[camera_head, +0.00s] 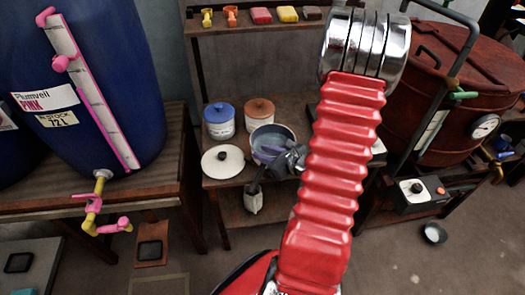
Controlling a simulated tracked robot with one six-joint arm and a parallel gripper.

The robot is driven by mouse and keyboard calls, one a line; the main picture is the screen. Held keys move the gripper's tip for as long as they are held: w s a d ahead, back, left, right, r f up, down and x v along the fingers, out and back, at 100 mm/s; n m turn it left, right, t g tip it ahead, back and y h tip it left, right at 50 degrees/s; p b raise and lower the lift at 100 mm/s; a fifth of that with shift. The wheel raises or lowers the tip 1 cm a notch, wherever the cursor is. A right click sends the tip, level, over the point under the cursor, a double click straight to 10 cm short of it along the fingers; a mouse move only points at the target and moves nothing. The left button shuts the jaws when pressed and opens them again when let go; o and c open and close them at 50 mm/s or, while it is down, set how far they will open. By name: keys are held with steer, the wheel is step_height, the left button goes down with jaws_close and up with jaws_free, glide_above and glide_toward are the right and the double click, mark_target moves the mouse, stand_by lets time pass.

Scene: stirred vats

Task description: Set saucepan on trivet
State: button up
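The saucepan (261,134), a round grey metal pan with a bluish inside, sits on the wooden bench between the blue vat and the red-brown vat. My gripper (279,160), dark grey, is at the pan's near right side, overlapping it in the picture. A purple piece shows between the gripper and the pan. I cannot tell whether the fingers are open or shut, or whether they touch the pan. My red ribbed arm hides the bench to the right.
A white lid (222,161) with a black knob lies left of the pan. Blue-lidded (219,118) and brown-lidded (259,110) jars stand behind. A grey container (253,199) is on the lower shelf. A control box (416,194) stands right; a small bowl (434,233) is on the floor.

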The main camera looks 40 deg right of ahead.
steer(key=v, duration=0.9)
steer(key=shift+s, duration=0.15)
stand_by(0.4)
steer(key=shift+r, duration=0.1)
steer(key=w+a+r+n+g+y, duration=0.1)
steer(key=a+r+n+g+y, duration=0.3)
steer(key=a+n, duration=0.65)
steer(key=w+a+r+n+g+y, duration=0.25)
steer(key=a+r+n, duration=0.4)
steer(key=a, duration=0.65)
steer(key=s+a+r+n+h, duration=0.3)
steer(key=r+n, duration=0.2)
steer(key=n, duration=0.4)
steer(key=s+a+r+n+h, duration=0.2)
steer(key=r+n, duration=0.3)
steer(key=n, duration=0.4)
steer(key=shift+s+a+h, duration=0.4)
steer(key=shift+s+h, duration=0.3)
steer(key=shift+h, duration=0.05)
